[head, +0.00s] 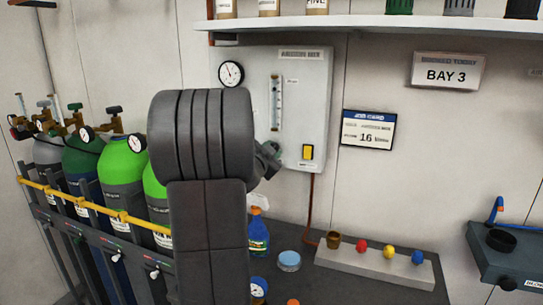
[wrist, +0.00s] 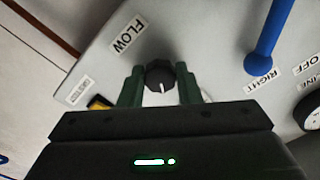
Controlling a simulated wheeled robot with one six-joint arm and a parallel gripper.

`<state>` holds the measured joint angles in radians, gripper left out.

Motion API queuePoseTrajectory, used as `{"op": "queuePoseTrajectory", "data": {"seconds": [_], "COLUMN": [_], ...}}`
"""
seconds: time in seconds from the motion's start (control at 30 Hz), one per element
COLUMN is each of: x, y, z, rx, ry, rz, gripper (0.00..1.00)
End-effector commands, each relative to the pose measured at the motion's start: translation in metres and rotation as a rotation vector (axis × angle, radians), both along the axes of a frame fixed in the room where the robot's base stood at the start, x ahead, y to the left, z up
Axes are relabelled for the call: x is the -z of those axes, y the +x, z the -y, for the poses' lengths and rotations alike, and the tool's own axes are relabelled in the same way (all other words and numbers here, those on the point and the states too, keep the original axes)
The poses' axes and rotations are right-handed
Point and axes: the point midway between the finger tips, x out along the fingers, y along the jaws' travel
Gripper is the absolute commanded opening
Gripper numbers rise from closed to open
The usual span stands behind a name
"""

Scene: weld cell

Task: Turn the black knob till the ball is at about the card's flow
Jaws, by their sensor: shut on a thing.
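The black knob (wrist: 160,74) with a white pointer line sits on the grey panel near the FLOW label (wrist: 127,35) in the wrist view. My gripper (wrist: 160,86) has its two green fingers on either side of the knob and is shut on it. In the head view my arm hides the knob, and only part of my gripper (head: 268,158) shows against the panel. The flow tube (head: 276,102) stands upright on the panel (head: 304,100); its ball is too small to make out. The card (head: 367,130) right of the panel reads 16.
Gas cylinders (head: 122,175) stand left; a spray bottle (head: 257,232) and a block with coloured knobs (head: 380,268) are below.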

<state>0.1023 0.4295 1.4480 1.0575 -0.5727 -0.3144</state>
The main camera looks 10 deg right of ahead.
Motion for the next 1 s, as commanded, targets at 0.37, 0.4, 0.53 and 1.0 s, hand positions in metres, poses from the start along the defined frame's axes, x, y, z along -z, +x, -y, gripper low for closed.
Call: {"op": "queuePoseTrajectory", "data": {"seconds": [0.37, 0.4, 0.53, 1.0], "x": [0.0014, 0.0012, 0.0012, 0.0002], "y": [0.0001, 0.0000, 0.0000, 0.0000], "z": [0.0000, -0.0001, -0.0002, 0.0001], "rx": [0.001, 0.001, 0.000, 0.001], "ry": [0.295, 0.326, 0.429, 0.743], "rz": [0.202, 0.223, 0.291, 0.503], "gripper": [0.08, 0.08, 0.08, 0.08]}}
